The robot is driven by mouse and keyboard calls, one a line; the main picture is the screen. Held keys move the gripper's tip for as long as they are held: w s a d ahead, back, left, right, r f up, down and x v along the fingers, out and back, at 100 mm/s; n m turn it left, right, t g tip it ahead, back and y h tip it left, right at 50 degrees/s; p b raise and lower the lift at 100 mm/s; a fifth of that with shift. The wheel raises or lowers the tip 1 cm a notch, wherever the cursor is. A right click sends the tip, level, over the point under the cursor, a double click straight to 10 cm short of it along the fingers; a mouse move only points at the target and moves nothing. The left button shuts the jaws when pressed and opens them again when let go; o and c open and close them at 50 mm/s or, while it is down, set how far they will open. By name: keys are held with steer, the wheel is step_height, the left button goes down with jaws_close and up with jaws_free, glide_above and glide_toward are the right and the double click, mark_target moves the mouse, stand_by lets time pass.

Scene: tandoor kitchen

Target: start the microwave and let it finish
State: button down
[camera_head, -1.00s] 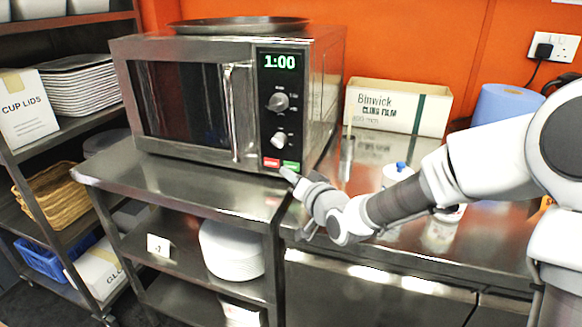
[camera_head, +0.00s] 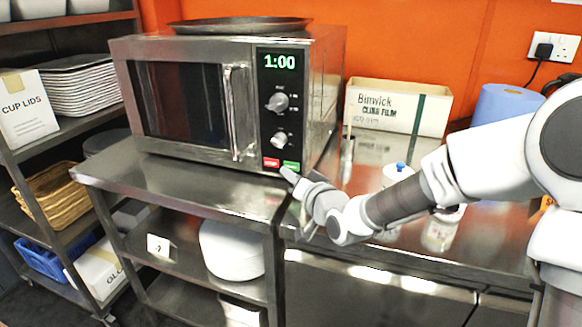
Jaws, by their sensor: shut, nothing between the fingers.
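The microwave (camera_head: 185,154) is a steel box on a steel shelf unit, with its door shut. Its display (camera_head: 280,61) reads 1:00 in green. Two knobs sit below the display. At the bottom of the panel are a red button (camera_head: 271,162) and a green button (camera_head: 291,166). My gripper (camera_head: 288,174) is shut and empty. Its tip is at the lower edge of the green button; I cannot tell whether it touches. The door window is dark and the inside cannot be made out.
A round metal tray (camera_head: 240,24) lies on top of the microwave. A cling film box (camera_head: 398,108), a white container with a blue top (camera_head: 398,172) and a blue roll (camera_head: 506,104) stand on the right counter. White plates (camera_head: 231,250) are on the shelf below.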

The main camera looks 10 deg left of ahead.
steer(key=shift+w, duration=0.1)
stand_by(0.6)
steer(key=shift+w, duration=0.35)
